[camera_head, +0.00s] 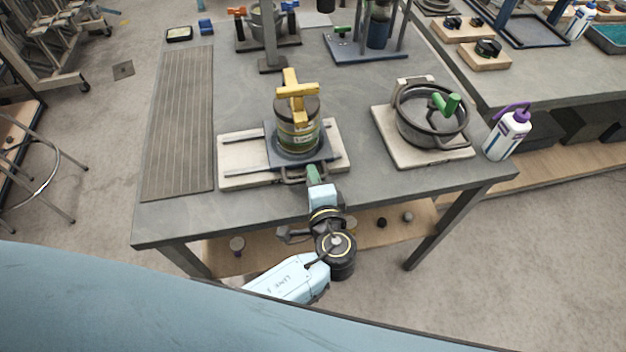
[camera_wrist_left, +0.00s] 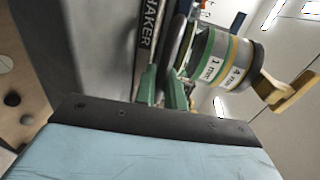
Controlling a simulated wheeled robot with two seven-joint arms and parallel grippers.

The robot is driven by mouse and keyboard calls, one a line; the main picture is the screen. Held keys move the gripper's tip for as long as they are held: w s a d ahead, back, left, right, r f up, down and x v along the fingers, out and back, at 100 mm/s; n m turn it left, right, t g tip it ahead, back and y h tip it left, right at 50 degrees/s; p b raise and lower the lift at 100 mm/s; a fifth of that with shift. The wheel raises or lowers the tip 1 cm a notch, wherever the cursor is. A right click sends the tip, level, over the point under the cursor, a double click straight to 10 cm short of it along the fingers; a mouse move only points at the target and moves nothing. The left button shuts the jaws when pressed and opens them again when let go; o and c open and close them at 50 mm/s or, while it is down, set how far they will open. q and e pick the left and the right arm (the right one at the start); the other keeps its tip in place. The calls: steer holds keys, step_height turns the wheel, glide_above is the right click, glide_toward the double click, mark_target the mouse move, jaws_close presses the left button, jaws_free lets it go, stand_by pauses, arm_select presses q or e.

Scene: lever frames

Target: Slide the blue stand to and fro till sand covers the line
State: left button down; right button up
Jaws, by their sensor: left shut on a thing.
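The blue stand (camera_head: 311,161) is a dark blue-grey plate on two rails over a pale base board (camera_head: 236,172). A round sieve stack (camera_head: 298,128) with a green and pale band and a yellow T-shaped clamp (camera_head: 296,89) stands upright on it. In the left wrist view the stack (camera_wrist_left: 218,62) shows its size labels. My left gripper (camera_head: 314,175), with green fingers (camera_wrist_left: 162,88), is shut on the stand's front handle (camera_head: 292,179). I cannot make out the sand or the line. My right gripper is not in view.
A dark pot with a green handle (camera_head: 432,118) sits on a pale board at right, with a white bottle (camera_head: 507,134) beside it. A ribbed mat (camera_head: 181,122) lies at left. A metal post (camera_head: 270,40) and a blue-based rig (camera_head: 365,48) stand behind.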

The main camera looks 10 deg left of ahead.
arm_select(q)
steer(key=shift+d, duration=0.15)
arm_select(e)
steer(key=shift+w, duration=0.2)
arm_select(q)
steer(key=c, duration=1.6)
jaws_free()
steer(key=shift+w+d, duration=0.1)
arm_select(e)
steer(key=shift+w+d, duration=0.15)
